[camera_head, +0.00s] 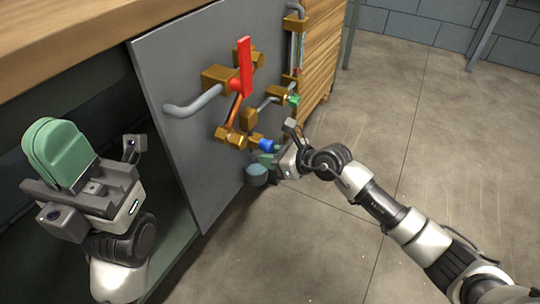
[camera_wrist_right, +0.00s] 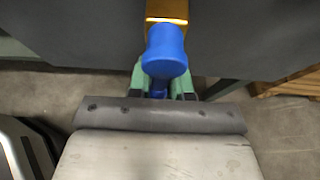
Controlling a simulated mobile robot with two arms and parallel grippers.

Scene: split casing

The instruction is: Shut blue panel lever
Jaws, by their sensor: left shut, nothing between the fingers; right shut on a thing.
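The blue lever (camera_head: 266,145) sits low on the pipework of the grey panel, beside a brass fitting. In the right wrist view the blue lever (camera_wrist_right: 165,50) shows a rounded blue end and a narrower blue part between green fingers. My right gripper (camera_head: 266,159) is shut on the blue lever; its fingers (camera_wrist_right: 160,85) also show in the wrist view, with the contact partly hidden. My left gripper (camera_head: 60,150) is shut and empty at the left, in front of the dark opening under the bench and away from the panel.
The grey panel (camera_head: 180,80) carries a raised red lever (camera_head: 245,67), brass fittings, grey pipes and a small green handle (camera_head: 294,100). A wooden worktop (camera_head: 80,40) lies above. Slatted wood (camera_head: 322,45) stands behind the panel. The concrete floor (camera_head: 440,130) at right is clear.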

